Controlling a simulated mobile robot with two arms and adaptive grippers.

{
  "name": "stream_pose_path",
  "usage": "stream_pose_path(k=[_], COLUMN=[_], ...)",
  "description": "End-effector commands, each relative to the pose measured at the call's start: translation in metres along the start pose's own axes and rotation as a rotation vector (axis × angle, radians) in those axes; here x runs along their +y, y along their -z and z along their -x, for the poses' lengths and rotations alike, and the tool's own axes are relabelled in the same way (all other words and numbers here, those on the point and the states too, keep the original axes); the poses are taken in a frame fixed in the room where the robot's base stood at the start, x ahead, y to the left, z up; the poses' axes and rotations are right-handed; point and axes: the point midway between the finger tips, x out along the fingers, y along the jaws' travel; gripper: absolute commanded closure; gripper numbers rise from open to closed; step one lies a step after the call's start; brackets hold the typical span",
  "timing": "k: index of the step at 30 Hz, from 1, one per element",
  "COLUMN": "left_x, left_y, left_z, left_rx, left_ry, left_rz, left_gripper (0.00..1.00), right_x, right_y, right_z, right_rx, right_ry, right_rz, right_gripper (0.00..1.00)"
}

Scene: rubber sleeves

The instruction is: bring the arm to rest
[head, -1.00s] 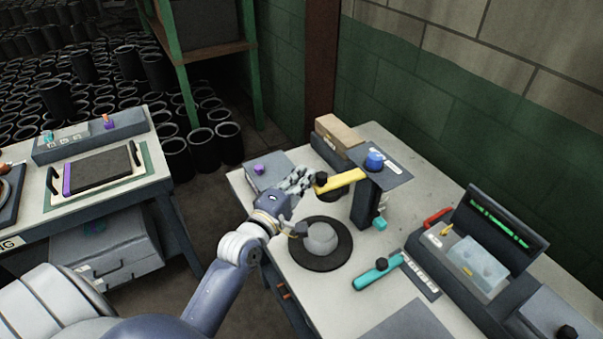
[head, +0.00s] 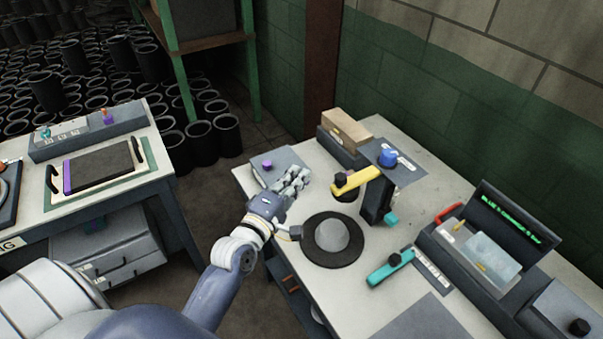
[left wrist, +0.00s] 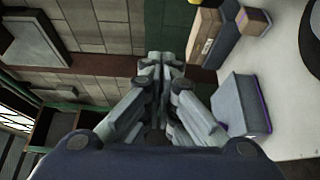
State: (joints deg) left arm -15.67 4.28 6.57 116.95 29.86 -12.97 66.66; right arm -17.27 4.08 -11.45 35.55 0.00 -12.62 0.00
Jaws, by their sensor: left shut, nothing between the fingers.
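My left gripper (head: 297,181) is shut and empty above the left edge of the right-hand table (head: 340,279), near a grey box with a purple knob (head: 277,166). In the left wrist view its fingers (left wrist: 163,62) meet, with nothing between them, and the grey box (left wrist: 240,104) is just to their right. The yellow lever (head: 356,181) on the dark stand is to the right of the gripper and apart from it. A grey dome on a black round base (head: 333,240) is below and right of the gripper. My right gripper is not in view.
A brown block (head: 347,128) is at the back. Another table (head: 95,190) is at the left, with floor between. Black sleeves (head: 200,140) crowd the floor behind.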

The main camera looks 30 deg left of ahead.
Motion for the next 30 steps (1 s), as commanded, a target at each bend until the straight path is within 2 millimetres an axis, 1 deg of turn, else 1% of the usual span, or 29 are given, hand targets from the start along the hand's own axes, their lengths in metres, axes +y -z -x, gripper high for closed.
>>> stream_pose_path(k=[1,3,5,9,12,14,16,23,26,29,30], left_x=[-0.003,-0.003,-0.003,-0.002,-0.001,-0.001,0.000,0.000,-0.008,-0.029,-0.041], left_y=[-0.002,-0.003,-0.004,-0.005,-0.006,-0.007,-0.007,-0.008,-0.017,-0.037,-0.046], left_z=[0.010,0.022,0.033,0.053,0.063,0.067,0.070,0.072,0.074,0.079,0.083], left_rx=[-0.001,-0.001,0.000,0.000,0.000,-0.001,-0.001,-0.004,-0.032,-0.105,-0.146], left_ry=[-0.001,-0.002,-0.001,-0.002,-0.002,-0.002,-0.003,0.002,0.044,0.144,0.197], left_rz=[0.002,0.002,0.001,0.002,0.002,0.002,0.002,-0.005,-0.066,-0.213,-0.295], left_gripper=[1.00,1.00,1.00,1.00,1.00,1.00,1.00,1.00,1.00,1.00,1.00], right_x=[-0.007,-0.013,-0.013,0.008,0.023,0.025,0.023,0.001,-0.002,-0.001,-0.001], right_y=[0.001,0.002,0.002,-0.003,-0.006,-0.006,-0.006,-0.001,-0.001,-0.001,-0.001], right_z=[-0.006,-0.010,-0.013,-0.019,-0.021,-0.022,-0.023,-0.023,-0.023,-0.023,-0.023], right_rx=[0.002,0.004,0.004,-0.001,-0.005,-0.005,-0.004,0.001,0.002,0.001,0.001], right_ry=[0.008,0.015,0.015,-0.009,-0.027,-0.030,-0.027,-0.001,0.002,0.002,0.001], right_rz=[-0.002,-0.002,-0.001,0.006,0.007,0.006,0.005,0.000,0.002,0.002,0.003], right_gripper=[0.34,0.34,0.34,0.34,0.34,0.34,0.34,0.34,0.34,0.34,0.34])
